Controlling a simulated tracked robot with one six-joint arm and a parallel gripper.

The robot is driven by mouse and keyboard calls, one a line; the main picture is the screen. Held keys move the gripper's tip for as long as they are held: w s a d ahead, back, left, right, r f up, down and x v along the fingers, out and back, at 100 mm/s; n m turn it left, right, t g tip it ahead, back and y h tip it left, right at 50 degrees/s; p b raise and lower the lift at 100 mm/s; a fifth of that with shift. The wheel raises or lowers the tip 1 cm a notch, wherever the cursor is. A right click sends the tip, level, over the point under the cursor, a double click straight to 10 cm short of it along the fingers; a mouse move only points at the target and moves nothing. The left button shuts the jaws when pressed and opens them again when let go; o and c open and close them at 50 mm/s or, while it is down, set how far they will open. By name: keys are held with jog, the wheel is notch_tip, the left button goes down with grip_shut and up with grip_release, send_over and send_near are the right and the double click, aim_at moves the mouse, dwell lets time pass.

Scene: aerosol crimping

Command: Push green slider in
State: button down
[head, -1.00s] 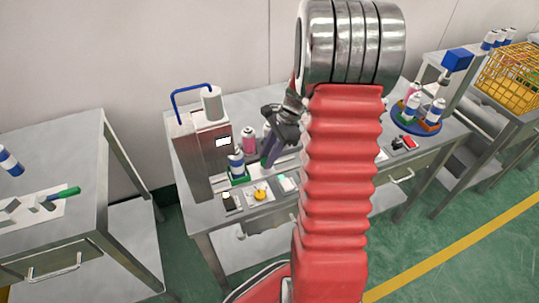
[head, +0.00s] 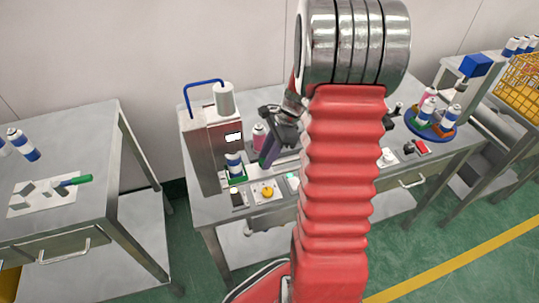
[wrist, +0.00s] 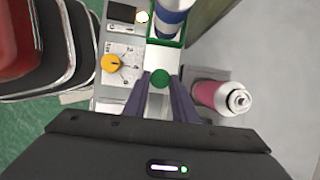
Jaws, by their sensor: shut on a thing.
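The green slider is a green-rimmed carrier (head: 237,181) at the crimping machine, holding a blue and white can (head: 234,163). In the wrist view, its green frame (wrist: 165,42) surrounds the can's base at the top, and a pale bar leads to its round green knob (wrist: 160,79). My gripper (wrist: 161,82) is shut with its dark purple fingers on either side of this knob. In the head view, my gripper (head: 267,160) is just right of the carrier; the knob is hidden there.
The grey machine (head: 208,160) stands left of the carrier. A pink can (wrist: 218,97) stands close to the right finger. A yellow dial (wrist: 113,63) is on a panel at left. A blue turntable (head: 430,133) with cans is farther right.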

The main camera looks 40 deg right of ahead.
jog(key=shift+a, duration=0.35)
jog(key=c, duration=1.8)
grip_release()
jog(key=o, duration=0.3)
jog(key=shift+o, duration=0.2)
jog(key=shift+d, duration=0.1)
jog(key=shift+d+r, duration=0.3)
jog(key=shift+r, duration=0.35)
jog(key=v, duration=1.2)
jog(key=shift+s+d+r, duration=0.1)
jog(key=shift+s, duration=0.05)
